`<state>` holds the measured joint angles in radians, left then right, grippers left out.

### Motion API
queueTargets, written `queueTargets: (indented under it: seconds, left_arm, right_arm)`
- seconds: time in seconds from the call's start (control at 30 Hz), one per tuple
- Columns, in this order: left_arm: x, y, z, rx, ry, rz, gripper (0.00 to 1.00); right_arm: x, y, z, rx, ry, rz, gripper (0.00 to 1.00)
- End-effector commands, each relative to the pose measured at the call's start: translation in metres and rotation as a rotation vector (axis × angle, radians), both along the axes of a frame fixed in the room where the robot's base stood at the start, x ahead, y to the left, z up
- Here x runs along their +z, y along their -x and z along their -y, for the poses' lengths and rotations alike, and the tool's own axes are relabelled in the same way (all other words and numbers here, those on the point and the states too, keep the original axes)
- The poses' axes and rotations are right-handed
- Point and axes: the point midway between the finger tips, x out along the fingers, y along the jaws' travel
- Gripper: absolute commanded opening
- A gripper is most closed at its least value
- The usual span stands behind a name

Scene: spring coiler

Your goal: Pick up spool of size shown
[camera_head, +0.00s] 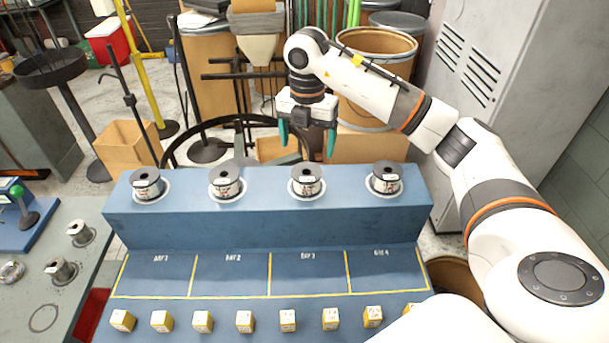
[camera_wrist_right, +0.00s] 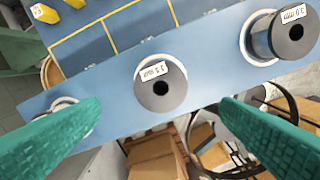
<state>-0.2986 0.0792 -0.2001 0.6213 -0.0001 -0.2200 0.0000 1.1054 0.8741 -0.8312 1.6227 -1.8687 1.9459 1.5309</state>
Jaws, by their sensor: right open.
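Several wire spools with black flanges and white labels stand in a row on the blue raised shelf (camera_head: 270,222). They are the far-left spool (camera_head: 146,183), the second spool (camera_head: 226,182), the third spool (camera_head: 306,181) and the far-right spool (camera_head: 386,178). My right gripper (camera_head: 307,140) is open and empty, pointing down above and just behind the third spool. In the right wrist view one spool (camera_wrist_right: 160,95) lies between the open fingers, apart from both, and another (camera_wrist_right: 285,38) is at the upper right. The labels are too small to read surely. My left gripper is out of view.
Marked bays (camera_head: 230,272) in front of the shelf are empty. Several small yellow-and-white blocks (camera_head: 244,322) line the front edge. A grey side table (camera_head: 70,285) with metal parts stands at left. Cardboard barrels (camera_head: 375,45) and a grey cabinet (camera_head: 490,90) stand behind.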

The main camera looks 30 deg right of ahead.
Motion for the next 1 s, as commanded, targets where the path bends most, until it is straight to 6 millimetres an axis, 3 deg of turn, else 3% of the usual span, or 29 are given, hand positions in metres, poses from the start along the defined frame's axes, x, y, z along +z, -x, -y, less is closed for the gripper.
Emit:
queueTargets:
  seconds: [0.2, 0.47, 0.7, 1.0]
  left_arm:
    - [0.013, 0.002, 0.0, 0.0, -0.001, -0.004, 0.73]
    - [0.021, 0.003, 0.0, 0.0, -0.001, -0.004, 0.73]
    - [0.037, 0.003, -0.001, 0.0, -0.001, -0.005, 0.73]
    - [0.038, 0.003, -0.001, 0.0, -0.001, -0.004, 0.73]
  right_arm:
    - [-0.037, 0.001, -0.001, 0.003, -0.003, -0.003, 0.86]
    - [-0.058, 0.001, -0.001, 0.005, -0.004, -0.003, 0.86]
    - [-0.094, 0.001, -0.002, 0.006, -0.006, -0.002, 0.86]
    - [-0.105, 0.0, -0.001, 0.007, -0.006, 0.001, 0.86]
